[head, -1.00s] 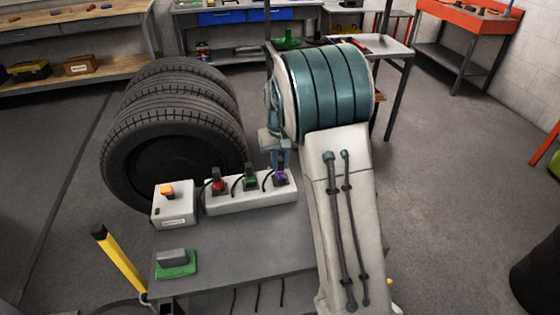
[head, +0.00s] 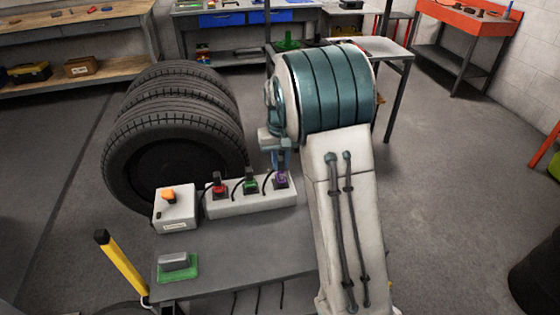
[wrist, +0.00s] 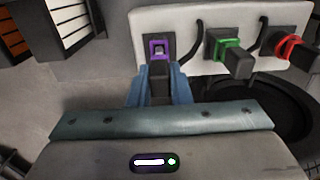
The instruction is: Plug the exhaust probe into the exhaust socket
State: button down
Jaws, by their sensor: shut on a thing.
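A white socket box (head: 228,203) on the grey bench holds a red, a green and a purple position in a row. Dark plugs stand at the red (wrist: 285,47) and green (wrist: 228,48) ones. My gripper (wrist: 158,90) points down at the purple-framed socket (wrist: 160,50), its blue fingers shut on a dark probe (wrist: 159,82) lined up with that frame. In the head view my gripper (head: 281,163) is at the right end of the box, close over the purple spot. I cannot tell how deep the probe sits, or read any exhaust label.
A white box with an orange switch (head: 175,207) stands left of the socket box. A grey block on a green pad (head: 177,267) lies in front. Stacked tyres (head: 172,150) stand behind. Black cords run beside the sockets. The bench front (head: 240,255) is mostly clear.

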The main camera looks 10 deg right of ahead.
jog(key=shift+r+p, duration=1.05)
jog(key=shift+r, duration=0.6)
dwell(0.8)
